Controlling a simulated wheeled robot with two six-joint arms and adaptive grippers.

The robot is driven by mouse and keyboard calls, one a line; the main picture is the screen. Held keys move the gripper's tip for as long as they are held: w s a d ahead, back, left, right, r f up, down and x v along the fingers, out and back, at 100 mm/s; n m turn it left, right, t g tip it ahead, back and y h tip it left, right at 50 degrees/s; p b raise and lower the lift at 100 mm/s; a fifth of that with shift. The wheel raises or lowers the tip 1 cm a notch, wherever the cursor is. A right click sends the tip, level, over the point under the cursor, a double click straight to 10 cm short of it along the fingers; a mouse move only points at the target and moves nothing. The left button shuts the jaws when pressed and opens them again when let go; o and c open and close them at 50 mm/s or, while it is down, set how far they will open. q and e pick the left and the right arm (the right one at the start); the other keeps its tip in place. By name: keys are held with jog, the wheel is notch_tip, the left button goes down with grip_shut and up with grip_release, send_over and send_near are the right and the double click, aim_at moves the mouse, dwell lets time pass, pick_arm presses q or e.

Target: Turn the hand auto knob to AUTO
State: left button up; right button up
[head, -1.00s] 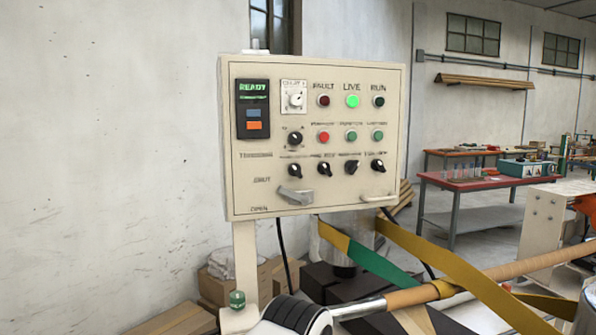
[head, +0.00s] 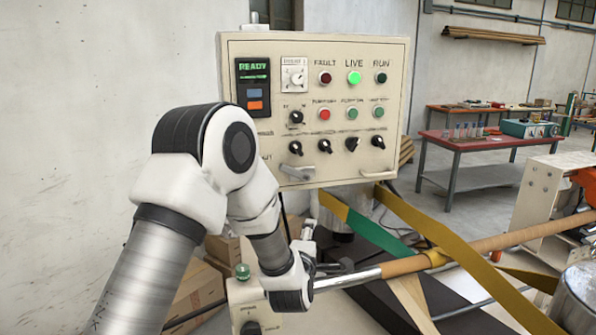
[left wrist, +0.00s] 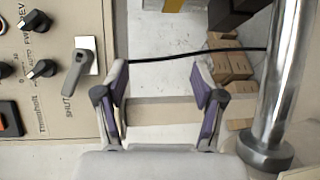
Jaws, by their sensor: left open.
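The control panel (head: 230,70) stands upright ahead. Its hand auto knob (head: 295,148) is the black leftmost knob of the bottom row, above a grey lever. In the left wrist view this knob (left wrist: 41,68) is at the upper left, with an AUTO label beside it. Its exact pointer direction is hard to tell. My left gripper (head: 325,248) is below the panel, apart from it. In the left wrist view my left gripper (left wrist: 160,85) is open and empty, to the right of the knob and lever. My right gripper is not in view.
The grey lever (left wrist: 78,75) sticks out between the knob and my gripper in the wrist view. A second black knob (left wrist: 38,20) is beside the hand auto knob. A metal shaft (head: 350,279) and a yellow strap (head: 430,235) lie low on the right.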

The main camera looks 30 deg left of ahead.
aim_at(298, 151)
pick_arm(q)
jog(key=a+r+n+t+y, duration=0.3)
jog(key=r+n, duration=0.5)
jog(key=r, duration=0.9)
jog(key=shift+g+y, duration=0.4)
jog(key=shift+y, duration=0.3)
jog(key=p+x, duration=0.2)
jog(key=x, duration=0.2)
jog(key=p+x, duration=0.3)
jog(key=x, duration=0.1)
jog(key=shift+s+a, duration=0.25)
jog(key=shift+a, duration=0.05)
jog(key=shift+w+a+p, duration=0.35)
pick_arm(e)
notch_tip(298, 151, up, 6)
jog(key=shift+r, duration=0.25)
pick_arm(q)
jog(key=shift+s+d, duration=0.1)
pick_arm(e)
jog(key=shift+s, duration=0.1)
pick_arm(q)
jog(key=shift+f, duration=0.1)
jog(key=c, duration=1.1)
